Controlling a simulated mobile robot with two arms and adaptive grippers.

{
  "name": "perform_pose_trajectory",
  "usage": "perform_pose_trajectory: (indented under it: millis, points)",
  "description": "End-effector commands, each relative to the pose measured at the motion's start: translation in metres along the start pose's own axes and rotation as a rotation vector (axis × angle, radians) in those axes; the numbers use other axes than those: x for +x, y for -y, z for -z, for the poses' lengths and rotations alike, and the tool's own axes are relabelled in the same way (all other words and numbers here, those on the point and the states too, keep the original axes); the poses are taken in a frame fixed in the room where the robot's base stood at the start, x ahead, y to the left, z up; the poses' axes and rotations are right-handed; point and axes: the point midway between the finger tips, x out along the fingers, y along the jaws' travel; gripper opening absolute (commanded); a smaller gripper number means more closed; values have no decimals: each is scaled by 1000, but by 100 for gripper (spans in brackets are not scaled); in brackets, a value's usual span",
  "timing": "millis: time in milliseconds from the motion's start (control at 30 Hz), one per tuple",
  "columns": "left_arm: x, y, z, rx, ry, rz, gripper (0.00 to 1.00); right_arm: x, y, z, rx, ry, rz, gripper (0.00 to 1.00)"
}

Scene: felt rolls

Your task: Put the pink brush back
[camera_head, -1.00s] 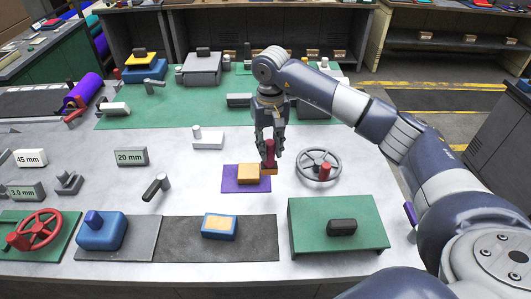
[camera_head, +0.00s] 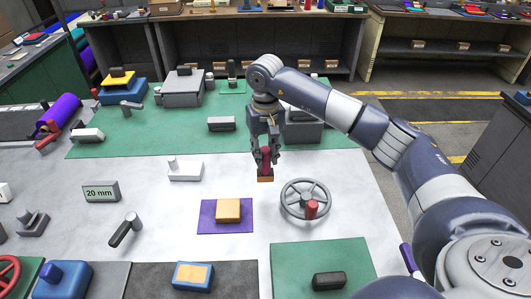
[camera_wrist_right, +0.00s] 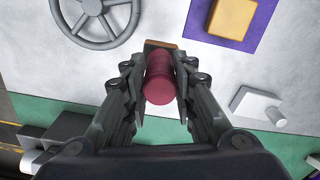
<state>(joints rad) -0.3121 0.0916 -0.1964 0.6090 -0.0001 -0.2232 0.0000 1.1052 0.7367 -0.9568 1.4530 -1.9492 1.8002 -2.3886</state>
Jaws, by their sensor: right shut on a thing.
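The pink brush has a dark pink handle (camera_head: 265,160) and a brown base (camera_head: 265,178). My right gripper (camera_head: 266,158) is shut on the handle and holds the brush upright over the white table, between the purple mat and the grey handwheel. In the right wrist view the handle (camera_wrist_right: 159,80) sits between both fingers, with the brown edge of the base beyond it. A purple mat (camera_head: 208,222) with a tan block (camera_head: 228,210) on it lies to the left and nearer. My left gripper is not in view.
A grey handwheel (camera_head: 291,204) with a red knob stands right of the mat. A white tool (camera_head: 184,171) and a 20 mm block (camera_head: 101,191) are to the left.

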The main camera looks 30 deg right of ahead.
Motion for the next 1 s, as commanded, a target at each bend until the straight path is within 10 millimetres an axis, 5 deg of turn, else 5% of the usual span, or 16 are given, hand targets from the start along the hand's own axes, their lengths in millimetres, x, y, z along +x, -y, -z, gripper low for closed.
perform_pose_trajectory:
  millis: [467,1000]
  points:
    - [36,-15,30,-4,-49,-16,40,40,-1,0,1,1,-1,0]
    - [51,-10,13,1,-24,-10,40,60,0,0,1,-1,0,0]
